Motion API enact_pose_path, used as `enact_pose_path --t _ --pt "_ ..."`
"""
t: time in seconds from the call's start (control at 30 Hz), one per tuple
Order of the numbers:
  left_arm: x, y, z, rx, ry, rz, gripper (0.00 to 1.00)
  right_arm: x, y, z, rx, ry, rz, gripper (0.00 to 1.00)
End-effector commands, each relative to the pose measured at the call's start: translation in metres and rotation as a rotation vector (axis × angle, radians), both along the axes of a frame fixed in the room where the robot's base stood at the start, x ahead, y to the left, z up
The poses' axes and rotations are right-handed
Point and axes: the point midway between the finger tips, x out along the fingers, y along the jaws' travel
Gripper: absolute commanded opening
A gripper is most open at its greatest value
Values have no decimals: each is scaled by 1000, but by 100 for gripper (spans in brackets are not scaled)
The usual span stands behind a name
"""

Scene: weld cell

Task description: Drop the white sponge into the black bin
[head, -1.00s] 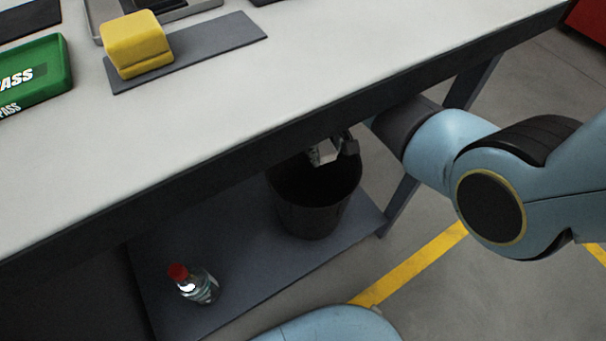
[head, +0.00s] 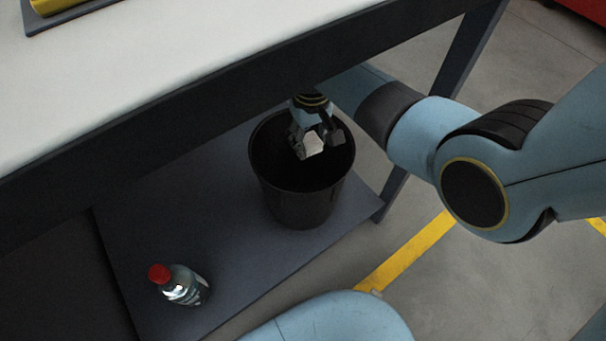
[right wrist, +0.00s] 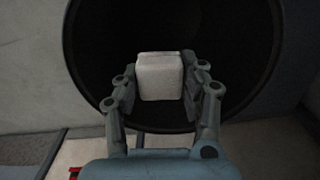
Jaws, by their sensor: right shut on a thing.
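The white sponge (head: 310,147) is a small pale block. It also shows in the right wrist view (right wrist: 159,78), between the two fingers. My right gripper (head: 316,141) is shut on it and holds it over the mouth of the black bin; in the right wrist view the fingers (right wrist: 160,85) press its sides. The black bin (head: 300,205) stands upright on the lower shelf under the table. Its dark opening lies behind the sponge in the right wrist view (right wrist: 100,60). The bin's bottom is too dark to see. My left gripper is not in view.
The bin stands on a dark lower shelf (head: 190,220), with a clear bottle with a red cap (head: 183,286) at its front left. The tabletop (head: 150,60) and its dark front edge hang above. A table leg (head: 465,60) stands to the right.

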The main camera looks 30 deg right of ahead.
Motion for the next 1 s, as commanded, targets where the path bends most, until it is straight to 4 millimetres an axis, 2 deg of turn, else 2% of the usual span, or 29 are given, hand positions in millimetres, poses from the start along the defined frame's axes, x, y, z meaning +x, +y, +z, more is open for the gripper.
enact_pose_path --t 0.07,0.1,0.3,0.63,1.0 --pt "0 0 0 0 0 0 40 0 0 1 0 -1 0 11" --pt "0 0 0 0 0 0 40 0 0 1 0 -1 0 44" --pt "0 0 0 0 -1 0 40 0 0 1 0 0 0 68" --pt "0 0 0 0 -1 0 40 1 0 6 0 -2 0 68" --pt "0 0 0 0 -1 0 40 1 0 64 0 -2 0 68"
